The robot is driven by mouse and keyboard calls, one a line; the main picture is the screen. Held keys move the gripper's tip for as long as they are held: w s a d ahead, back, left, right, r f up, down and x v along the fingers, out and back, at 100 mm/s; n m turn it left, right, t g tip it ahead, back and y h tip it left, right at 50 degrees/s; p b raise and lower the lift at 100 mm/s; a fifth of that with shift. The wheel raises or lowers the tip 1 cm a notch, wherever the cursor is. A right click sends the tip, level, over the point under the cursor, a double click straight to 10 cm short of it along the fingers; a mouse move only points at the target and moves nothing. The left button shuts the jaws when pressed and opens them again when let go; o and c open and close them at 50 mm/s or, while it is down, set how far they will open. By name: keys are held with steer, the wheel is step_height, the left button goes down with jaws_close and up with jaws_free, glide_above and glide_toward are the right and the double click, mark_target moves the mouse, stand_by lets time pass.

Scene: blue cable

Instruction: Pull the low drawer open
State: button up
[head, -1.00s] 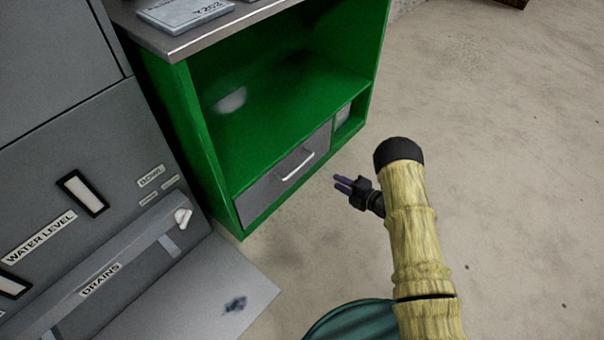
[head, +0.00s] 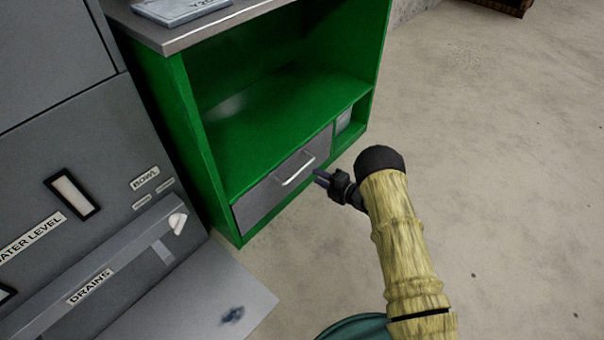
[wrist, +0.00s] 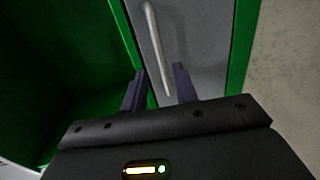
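The low drawer (head: 270,201) has a grey front and sits shut at the bottom of a green cabinet (head: 184,140). Its pale bar handle (head: 298,172) stands out from the front. My gripper (head: 320,178) is just right of the handle in the head view, its fingers pointing at it. In the wrist view, the drawer front (wrist: 195,40) fills the upper middle, and the handle (wrist: 156,45) runs down to between the two open fingers (wrist: 158,92). The fingers are apart, with the handle's lower end in the gap; I cannot tell whether they touch it.
A grey machine with a drains panel (head: 120,262) stands close on the left, with a flat plate (head: 190,305) on the floor before it. A small open compartment (head: 350,122) is right of the drawer. The concrete floor (head: 500,180) on the right is clear.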

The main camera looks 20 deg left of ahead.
mark_target(302, 168)
steer(key=b+x, duration=0.4)
steer(key=x, duration=0.4)
steer(key=shift+a+f, duration=0.1)
steer(key=shift+w+a, duration=0.15)
steer(key=shift+a, duration=0.1)
jaws_close()
